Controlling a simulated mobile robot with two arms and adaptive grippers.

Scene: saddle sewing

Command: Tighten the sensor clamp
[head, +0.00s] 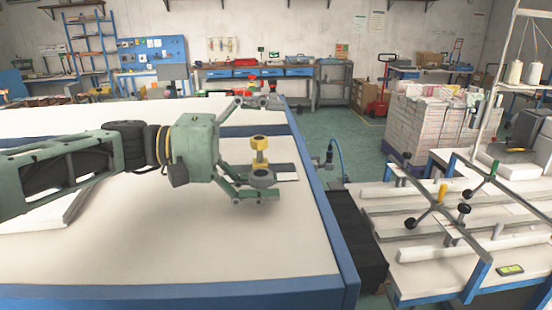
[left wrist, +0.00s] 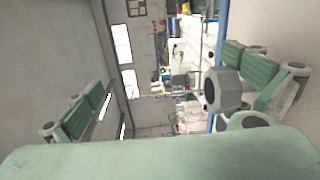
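A yellow post with a hexagonal top (head: 260,145), apparently the sensor clamp, stands upright above a round grey part (head: 262,177) on the blue-edged table (head: 200,255). My left gripper (head: 268,150) is open, with one finger beyond the yellow post and the other on the near side by the grey part. I cannot tell whether the near finger touches the grey part. The left wrist view shows the fingers (left wrist: 170,100) wide apart, with a grey many-sided knob (left wrist: 223,89) close to the right finger. My right gripper is not in view.
A dark flat plate with a white piece (head: 287,174) lies by the grey part. A light panel (head: 45,210) lies under my left arm. A rail frame with ball-ended levers (head: 455,210) stands right of the table. The table's front is clear.

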